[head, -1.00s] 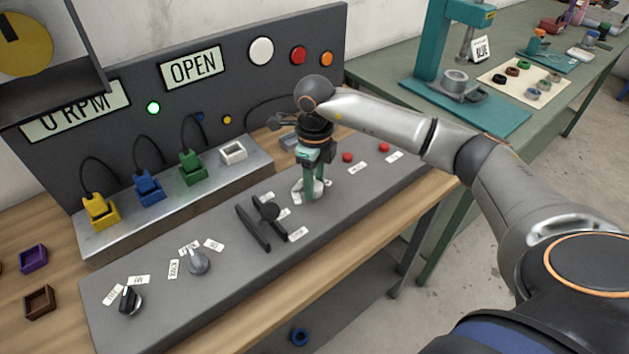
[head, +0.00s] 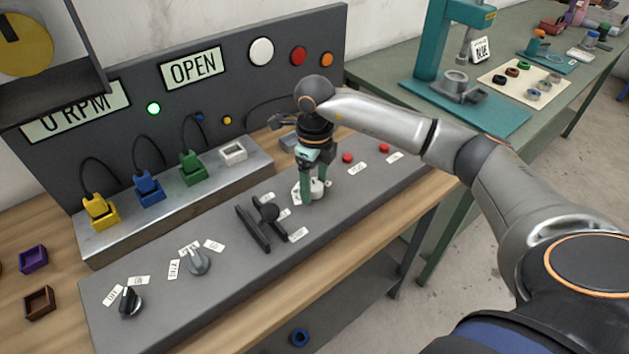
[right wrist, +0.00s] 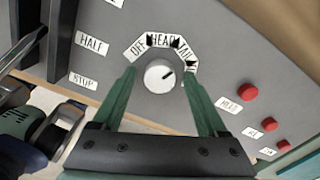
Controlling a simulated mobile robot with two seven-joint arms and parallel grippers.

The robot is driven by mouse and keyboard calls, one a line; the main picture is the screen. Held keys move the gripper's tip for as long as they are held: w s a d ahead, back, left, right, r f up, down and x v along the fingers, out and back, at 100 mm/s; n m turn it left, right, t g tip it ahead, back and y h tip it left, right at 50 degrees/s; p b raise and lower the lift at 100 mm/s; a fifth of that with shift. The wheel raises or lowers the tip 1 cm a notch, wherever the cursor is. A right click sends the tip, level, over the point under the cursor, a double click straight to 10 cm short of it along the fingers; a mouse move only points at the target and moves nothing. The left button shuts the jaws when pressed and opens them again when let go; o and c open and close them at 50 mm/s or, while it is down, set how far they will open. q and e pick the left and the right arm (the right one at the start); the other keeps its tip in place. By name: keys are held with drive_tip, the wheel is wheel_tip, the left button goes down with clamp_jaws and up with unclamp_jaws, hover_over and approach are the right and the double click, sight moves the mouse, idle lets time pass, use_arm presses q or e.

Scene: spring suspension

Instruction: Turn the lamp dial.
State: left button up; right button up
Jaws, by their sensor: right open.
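The lamp dial (right wrist: 157,78) is a round white knob with a dark pointer mark, on the grey panel. Labels reading OFF, HEAD and TAIL fan around its top, with another at the right partly hidden by a finger. The mark points right and slightly up, toward that last label. My right gripper (head: 313,190) points down over the dial, its green fingers open on both sides of it. In the right wrist view the fingertips (right wrist: 159,72) flank the dial; I cannot tell whether they touch it.
Red buttons (right wrist: 247,92) sit right of the dial. A black lever pair (head: 253,227) stands to its left, with a grey knob (head: 197,262) and a black knob (head: 130,302) farther left. A metal ledge with coloured plugs (head: 190,165) is behind.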

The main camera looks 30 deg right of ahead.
sight(315, 186)
wheel_tip(315, 186, up, 13)
drive_tip(key=b, duration=0.1)
drive_tip(key=shift+f, duration=0.2)
idle(0.7)
